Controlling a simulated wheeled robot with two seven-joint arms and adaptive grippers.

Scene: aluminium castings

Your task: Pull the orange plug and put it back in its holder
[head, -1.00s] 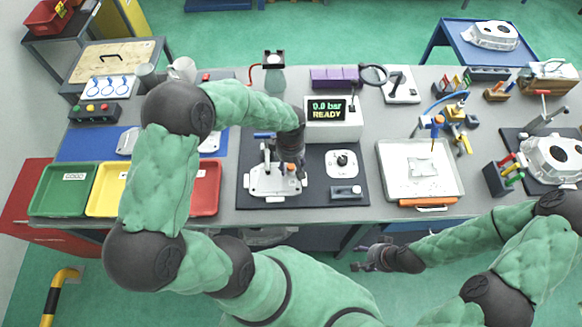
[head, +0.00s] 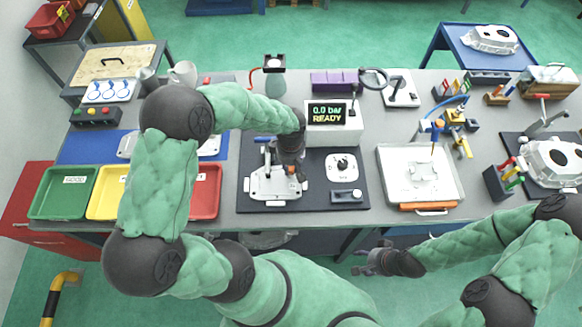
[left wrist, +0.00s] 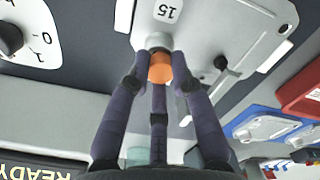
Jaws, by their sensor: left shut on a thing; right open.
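The orange plug (left wrist: 160,68) sits between the fingertips of my left gripper (left wrist: 160,78) in the left wrist view. The fingers are shut on it, right at a round boss of the light grey casting (left wrist: 205,30), beside a label reading 15. I cannot tell how deep the plug sits in the boss. In the head view, my left gripper (head: 291,172) reaches down over the casting (head: 268,187) on the dark mat, and a bit of orange shows there. My right gripper (head: 368,262) is open and empty in front of the table. I cannot surely identify the plug's holder.
A white knob panel (head: 342,166) and a small block (head: 346,194) lie right of the casting. The display box (head: 333,122) behind reads 0.0 bar READY. Red, yellow and green trays (head: 62,192) stand left. A white tray (head: 393,178) stands right.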

